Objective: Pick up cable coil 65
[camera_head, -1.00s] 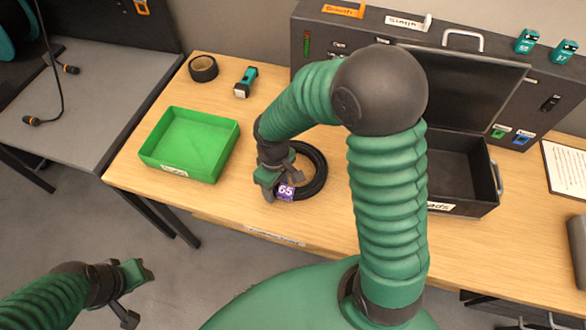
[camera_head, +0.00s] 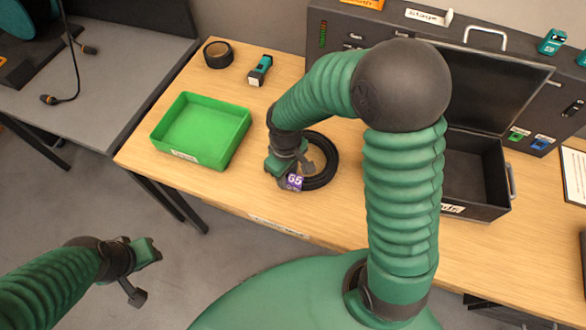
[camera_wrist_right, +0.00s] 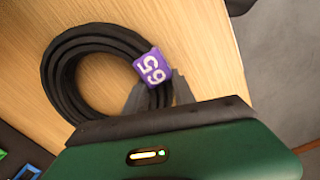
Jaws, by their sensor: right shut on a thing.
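The black cable coil 65 (camera_head: 327,171) lies on the wooden table, with a purple tag (camera_head: 294,181) reading 65 on its near left side. In the right wrist view the coil (camera_wrist_right: 62,72) and its tag (camera_wrist_right: 149,68) show clearly. My right gripper (camera_head: 290,172) is over the coil's near left side, its fingers (camera_wrist_right: 157,95) shut on the cable beside the tag. My left gripper (camera_head: 142,272) is open and empty, low at the lower left, apart from the table.
A green tray (camera_head: 201,164) stands left of the coil. Black tape (camera_head: 218,54) and a teal-black tool (camera_head: 260,70) lie behind it. An open dark case (camera_head: 480,206) stands right, behind my right arm. A dark panel (camera_head: 330,62) lines the back.

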